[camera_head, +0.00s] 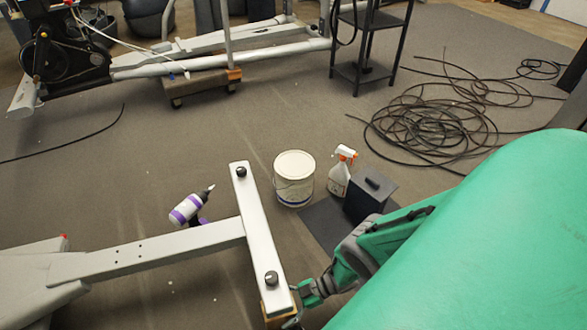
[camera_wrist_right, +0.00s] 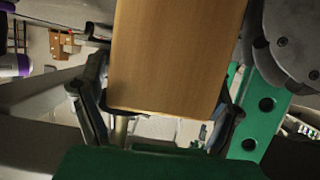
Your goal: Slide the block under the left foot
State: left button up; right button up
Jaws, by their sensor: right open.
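A wooden block (camera_head: 275,313) is partly visible beneath the near end of the white crossbar (camera_head: 258,228) of a T-shaped frame. In the right wrist view the block (camera_wrist_right: 178,55) fills the upper middle, its edge between the fingers. My right gripper (camera_head: 302,308) is beside the block and the near crossbar end, low in the head view. In the wrist view its two fingers (camera_wrist_right: 160,115) are spread on either side of the block, open. Whether a finger touches it, I cannot tell. The crossbar hides most of the block in the head view. My left gripper is out of view.
A white bucket (camera_head: 294,178), a spray bottle (camera_head: 341,172) and a dark box (camera_head: 370,193) stand beyond the crossbar. Coiled cable (camera_head: 435,125) lies at upper right. Floor at left is mostly clear.

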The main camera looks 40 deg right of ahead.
jog(key=shift+w+f, duration=0.1)
jog(key=shift+f, duration=0.15)
jog(key=shift+a, duration=0.2)
jog(key=c, duration=1.4)
jog(key=shift+c, duration=0.7)
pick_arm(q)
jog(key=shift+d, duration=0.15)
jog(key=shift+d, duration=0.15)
